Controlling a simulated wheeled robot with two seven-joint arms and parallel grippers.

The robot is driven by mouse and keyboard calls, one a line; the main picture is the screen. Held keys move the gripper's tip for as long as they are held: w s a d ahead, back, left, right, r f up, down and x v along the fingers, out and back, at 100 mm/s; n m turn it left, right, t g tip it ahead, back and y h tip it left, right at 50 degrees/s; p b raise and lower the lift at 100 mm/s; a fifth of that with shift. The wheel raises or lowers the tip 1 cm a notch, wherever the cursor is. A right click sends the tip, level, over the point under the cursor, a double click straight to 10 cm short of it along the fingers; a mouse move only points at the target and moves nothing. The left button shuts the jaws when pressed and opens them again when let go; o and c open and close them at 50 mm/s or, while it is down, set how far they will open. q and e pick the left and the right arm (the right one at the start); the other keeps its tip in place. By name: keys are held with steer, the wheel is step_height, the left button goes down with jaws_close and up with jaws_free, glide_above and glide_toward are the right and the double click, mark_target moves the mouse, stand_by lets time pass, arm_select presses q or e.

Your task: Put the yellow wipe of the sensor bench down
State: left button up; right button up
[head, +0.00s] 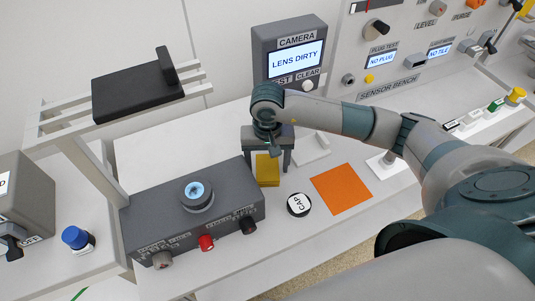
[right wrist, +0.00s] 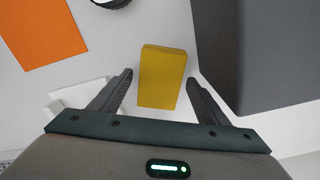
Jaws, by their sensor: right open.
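The yellow wipe (head: 267,170) is a small yellow block on the white bench top, just right of the grey lens box. My right gripper (head: 268,166) is over it with one finger on each side. In the right wrist view the wipe (right wrist: 162,76) lies between the two open fingers (right wrist: 158,88), with a gap on both sides. Whether the wipe rests fully on the bench is hard to tell, but the jaws do not touch it. My left gripper is not in view.
The grey box (head: 193,208) with a lit lens stands close left. A black CAP disc (head: 298,205) and an orange mat (head: 342,188) lie to the right. The camera display (head: 297,57) behind reads LENS DIRTY. A white tray (head: 312,149) sits right of the gripper.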

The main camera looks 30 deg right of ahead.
mark_target(267, 167)
steer(key=shift+r, duration=0.3)
step_height(267, 167, up, 12)
steer(key=b, duration=0.4)
steer(key=shift+f, duration=0.2)
steer(key=shift+r, duration=0.15)
stand_by(0.3)
